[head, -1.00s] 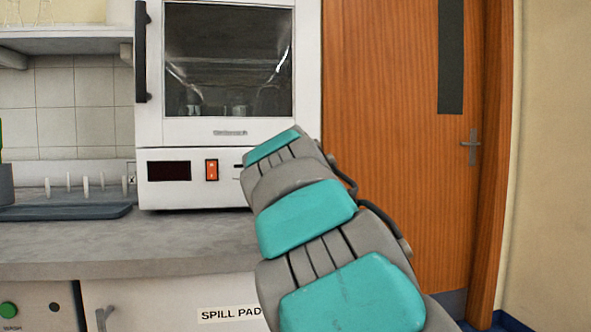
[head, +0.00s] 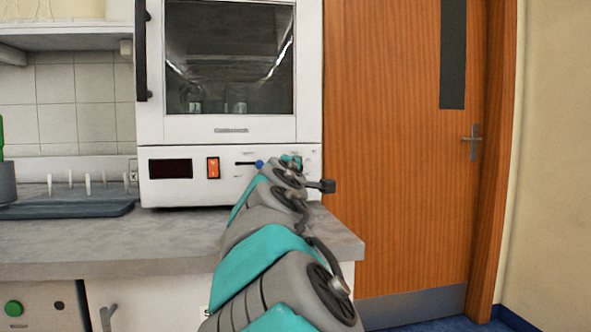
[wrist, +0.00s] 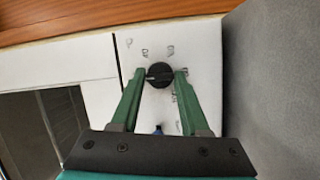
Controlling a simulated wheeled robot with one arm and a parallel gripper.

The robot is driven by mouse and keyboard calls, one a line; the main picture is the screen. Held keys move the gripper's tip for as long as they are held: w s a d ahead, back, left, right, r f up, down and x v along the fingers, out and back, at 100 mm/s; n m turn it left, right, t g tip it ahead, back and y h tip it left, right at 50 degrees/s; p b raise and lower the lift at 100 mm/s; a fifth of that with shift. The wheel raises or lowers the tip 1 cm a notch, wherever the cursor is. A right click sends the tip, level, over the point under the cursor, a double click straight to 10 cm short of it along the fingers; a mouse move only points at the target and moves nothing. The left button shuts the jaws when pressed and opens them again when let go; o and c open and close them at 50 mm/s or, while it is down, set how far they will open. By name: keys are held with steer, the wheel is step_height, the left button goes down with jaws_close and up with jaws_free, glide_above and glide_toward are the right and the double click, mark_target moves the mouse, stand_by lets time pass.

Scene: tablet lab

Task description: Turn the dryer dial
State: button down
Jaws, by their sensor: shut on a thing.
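The dryer (head: 230,128) is a white cabinet with a dark window, standing on the counter. Its dial (wrist: 159,75) is a round black knob with a pale pointer line, on the white front panel in the wrist view. Printed marks surround it. My gripper (wrist: 160,76) has its two green fingers on either side of the dial, shut on it. In the head view my arm reaches to the right part of the dryer's lower panel and hides the dial.
The lower panel also has a dark display (head: 170,169), an orange switch (head: 213,168) and a blue-tipped slider (head: 259,164). A peg rack (head: 70,207) stands on the counter at left. A wooden door (head: 400,150) is at right.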

steer(key=shift+f, duration=0.15)
steer(key=shift+c, duration=2.2)
jaws_free()
steer(key=shift+a, duration=0.1)
steer(key=shift+s, duration=0.15)
